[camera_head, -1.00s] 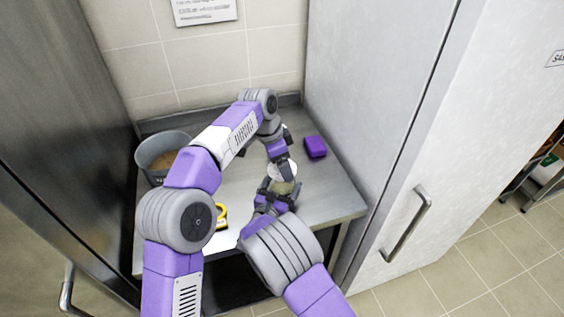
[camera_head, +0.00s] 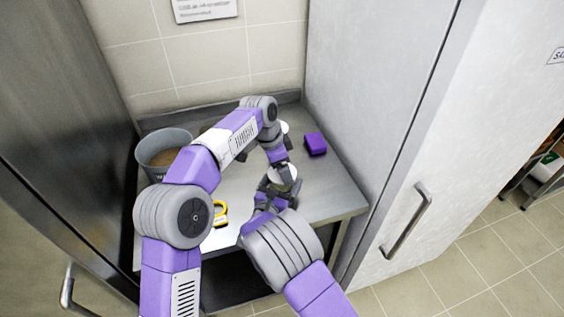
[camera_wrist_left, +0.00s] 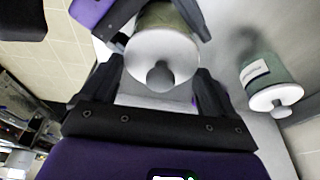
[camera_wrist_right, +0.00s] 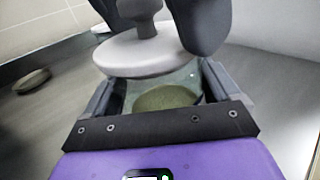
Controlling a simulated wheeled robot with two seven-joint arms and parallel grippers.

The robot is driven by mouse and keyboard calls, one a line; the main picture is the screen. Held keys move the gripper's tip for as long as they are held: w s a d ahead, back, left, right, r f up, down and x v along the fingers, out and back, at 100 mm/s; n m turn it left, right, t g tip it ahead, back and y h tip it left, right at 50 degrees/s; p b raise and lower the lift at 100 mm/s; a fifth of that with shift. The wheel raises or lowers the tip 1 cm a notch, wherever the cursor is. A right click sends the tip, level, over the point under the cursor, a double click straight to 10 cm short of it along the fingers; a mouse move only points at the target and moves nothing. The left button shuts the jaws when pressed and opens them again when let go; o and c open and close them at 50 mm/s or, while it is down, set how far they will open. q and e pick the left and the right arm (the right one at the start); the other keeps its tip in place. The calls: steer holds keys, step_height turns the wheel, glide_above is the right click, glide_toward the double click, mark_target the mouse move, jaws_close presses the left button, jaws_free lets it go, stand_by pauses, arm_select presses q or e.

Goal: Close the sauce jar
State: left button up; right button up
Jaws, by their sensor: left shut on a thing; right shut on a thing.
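The sauce jar (camera_wrist_right: 168,95) is a clear glass jar with green sauce inside. My right gripper (camera_head: 278,192) is shut on it and holds it upright near the table's front edge. My left gripper (camera_head: 281,161) is shut on the grey knob (camera_wrist_left: 160,76) of a round white lid (camera_head: 283,174). In the right wrist view the lid (camera_wrist_right: 145,52) is over the jar's mouth, a little to the left and slightly tilted. I cannot tell whether it touches the rim. In the head view the lid and the grippers hide most of the jar.
A second green jar (camera_wrist_left: 268,78), with a label and white lid, stands behind my left arm. A purple block (camera_head: 315,144) lies at the right, a grey pot (camera_head: 150,146) at the left, and a yellow object (camera_head: 220,212) at the front. A tall cabinet wall closes the right side.

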arm_select(q)
steer(key=shift+f, duration=0.65)
stand_by(0.5)
steer(key=o, duration=0.8)
steer(key=shift+c, duration=0.2)
steer(key=v, duration=1.2)
arm_select(e)
steer(key=o, duration=1.2)
steer(key=p+v, duration=0.1)
steer(key=v, duration=0.5)
steer(key=shift+s+a, duration=0.15)
steer(key=shift+s, duration=0.1)
arm_select(q)
steer(key=shift+r, duration=0.6)
arm_select(e)
steer(key=shift+s+a, duration=0.15)
steer(key=shift+s, duration=0.3)
